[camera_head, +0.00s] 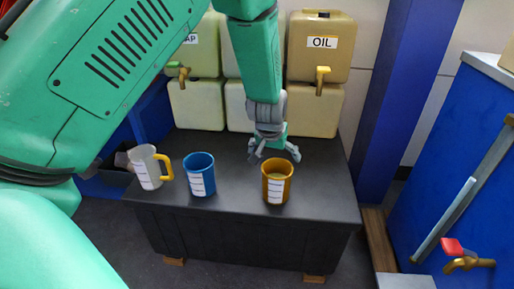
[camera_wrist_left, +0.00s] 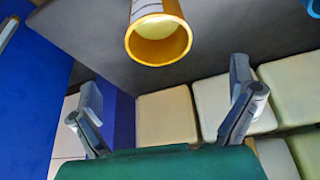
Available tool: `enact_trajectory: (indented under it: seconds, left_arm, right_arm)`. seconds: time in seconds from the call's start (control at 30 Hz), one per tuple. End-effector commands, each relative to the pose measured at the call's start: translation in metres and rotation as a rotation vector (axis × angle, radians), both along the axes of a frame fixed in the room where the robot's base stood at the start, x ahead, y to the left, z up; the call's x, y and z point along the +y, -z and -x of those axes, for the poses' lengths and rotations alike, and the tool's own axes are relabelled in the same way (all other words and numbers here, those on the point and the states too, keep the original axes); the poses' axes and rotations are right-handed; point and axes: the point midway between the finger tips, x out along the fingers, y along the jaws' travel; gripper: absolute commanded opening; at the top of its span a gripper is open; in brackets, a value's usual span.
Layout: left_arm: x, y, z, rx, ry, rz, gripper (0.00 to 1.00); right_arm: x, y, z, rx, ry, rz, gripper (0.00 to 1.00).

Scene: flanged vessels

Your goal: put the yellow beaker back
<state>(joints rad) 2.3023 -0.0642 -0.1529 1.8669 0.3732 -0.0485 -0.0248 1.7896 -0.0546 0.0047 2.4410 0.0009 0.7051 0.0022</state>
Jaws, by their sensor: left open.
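The yellow beaker (camera_head: 277,182), amber with a white label, stands upright near the front edge of the dark table. Something pale shows inside it; I cannot tell whether it is liquid or the bottom. It also shows in the left wrist view (camera_wrist_left: 158,40) at the top, its open rim towards the camera. My left gripper (camera_head: 275,157) points down behind the beaker, fingers spread and empty, apart from it. In the left wrist view both fingers (camera_wrist_left: 165,80) are wide apart with nothing between them. My right gripper is not in view.
A blue beaker (camera_head: 199,174) and a white mug (camera_head: 147,168) with a yellow handle stand left on the table (camera_head: 325,195). Stacked canisters with taps, one labelled OIL (camera_head: 320,50), stand behind. A blue post (camera_head: 400,100) rises at the right. The table's right side is clear.

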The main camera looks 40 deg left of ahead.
Motion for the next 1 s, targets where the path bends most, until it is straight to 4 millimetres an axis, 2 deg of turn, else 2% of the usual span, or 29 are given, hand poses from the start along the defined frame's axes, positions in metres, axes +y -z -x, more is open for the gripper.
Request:
enact_trajectory:
  seconds: [0.13, 0.17, 0.27, 0.37, 0.4, 0.47, 0.5, 0.6, 0.7, 0.83, 1.0]
  left_arm:
    - [-0.001, 0.006, 0.006, 0.012, 0.004, -0.003, 1.0]
    - [-0.001, 0.013, 0.012, 0.022, 0.009, -0.006, 1.0]
    - [-0.005, 0.054, 0.048, 0.078, 0.047, -0.031, 1.0]
    - [-0.013, 0.109, 0.112, 0.162, 0.123, -0.056, 1.0]
    - [-0.019, 0.129, 0.142, 0.195, 0.16, -0.06, 1.0]
    - [-0.028, 0.153, 0.188, 0.241, 0.218, -0.055, 1.0]
    - [-0.035, 0.165, 0.218, 0.269, 0.256, -0.046, 1.0]
    - [-0.052, 0.183, 0.284, 0.324, 0.334, -0.011, 1.0]
    - [-0.066, 0.187, 0.326, 0.353, 0.386, 0.027, 1.0]
    - [-0.074, 0.187, 0.349, 0.366, 0.413, 0.053, 1.0]
    - [-0.074, 0.187, 0.35, 0.365, 0.415, 0.054, 1.0]
  right_arm:
    - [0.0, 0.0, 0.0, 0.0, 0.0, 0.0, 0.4]
    - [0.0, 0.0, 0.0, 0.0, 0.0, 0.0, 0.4]
    - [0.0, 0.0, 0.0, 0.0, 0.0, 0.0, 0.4]
    - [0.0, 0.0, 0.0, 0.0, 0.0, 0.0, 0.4]
    - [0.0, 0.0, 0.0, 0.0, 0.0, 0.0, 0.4]
    - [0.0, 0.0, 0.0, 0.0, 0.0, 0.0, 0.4]
    - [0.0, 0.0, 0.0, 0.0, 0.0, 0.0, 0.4]
    - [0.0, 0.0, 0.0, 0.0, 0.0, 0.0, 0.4]
    - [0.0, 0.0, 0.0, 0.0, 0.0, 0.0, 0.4]
    - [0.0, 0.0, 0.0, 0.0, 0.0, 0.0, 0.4]
    - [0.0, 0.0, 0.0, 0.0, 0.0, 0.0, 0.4]
